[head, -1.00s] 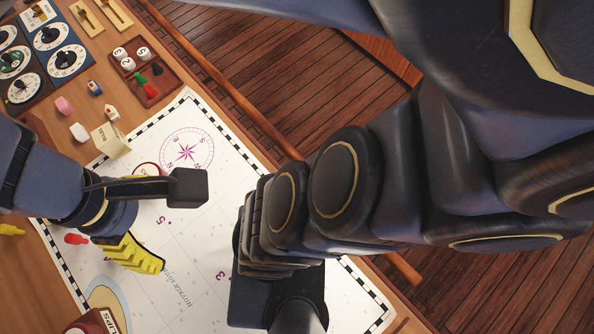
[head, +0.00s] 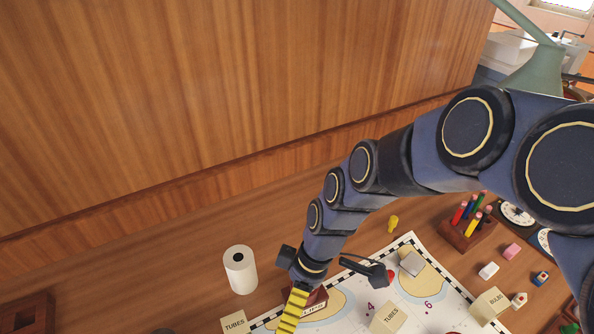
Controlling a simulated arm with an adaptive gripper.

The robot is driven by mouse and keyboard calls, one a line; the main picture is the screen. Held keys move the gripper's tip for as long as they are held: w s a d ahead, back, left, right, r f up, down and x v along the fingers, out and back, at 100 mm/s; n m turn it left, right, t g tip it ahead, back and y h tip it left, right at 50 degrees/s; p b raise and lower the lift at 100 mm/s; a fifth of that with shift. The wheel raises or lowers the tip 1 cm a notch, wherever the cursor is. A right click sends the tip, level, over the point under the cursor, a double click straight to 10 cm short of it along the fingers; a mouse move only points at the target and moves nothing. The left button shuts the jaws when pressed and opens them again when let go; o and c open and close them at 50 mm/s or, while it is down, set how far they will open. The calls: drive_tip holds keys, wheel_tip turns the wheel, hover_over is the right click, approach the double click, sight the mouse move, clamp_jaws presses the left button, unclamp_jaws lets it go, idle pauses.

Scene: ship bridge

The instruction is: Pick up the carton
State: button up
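Several cartons show in the head view, and I cannot tell which one is meant. A cream carton marked TUBES (head: 389,318) is on the chart, and a second TUBES carton (head: 234,323) is at its left end. A cream BULBS carton (head: 490,304) is to the right. A dark red box (head: 315,301), its label partly hidden, is right beside my gripper (head: 292,314). My gripper's yellow ribbed fingers point down at the bottom edge. Their spacing is unclear, and I cannot tell whether they touch the red box.
A white paper roll (head: 241,270) stands left of my gripper. The chart (head: 345,322) lies on the wooden table. A pen block (head: 467,231), a yellow piece (head: 392,223) and small blocks are to the right. A wood panel (head: 220,90) rises behind.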

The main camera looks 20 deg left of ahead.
sight(236, 325)
drive_tip(key=a+f+n, duration=0.2)
drive_tip(key=a+f, duration=0.1)
drive_tip(key=a+f+n, duration=0.3)
drive_tip(key=f, duration=0.1)
drive_tip(key=a+f+n, duration=0.3)
drive_tip(key=a+f, duration=0.1)
drive_tip(key=shift+a+f+g+y, duration=0.1)
drive_tip(key=shift+g+y, duration=0.3)
drive_tip(key=x, duration=0.7)
drive_tip(key=shift+w+a+f, duration=0.15)
drive_tip(key=shift+f, duration=0.05)
drive_tip(key=c, duration=1.2)
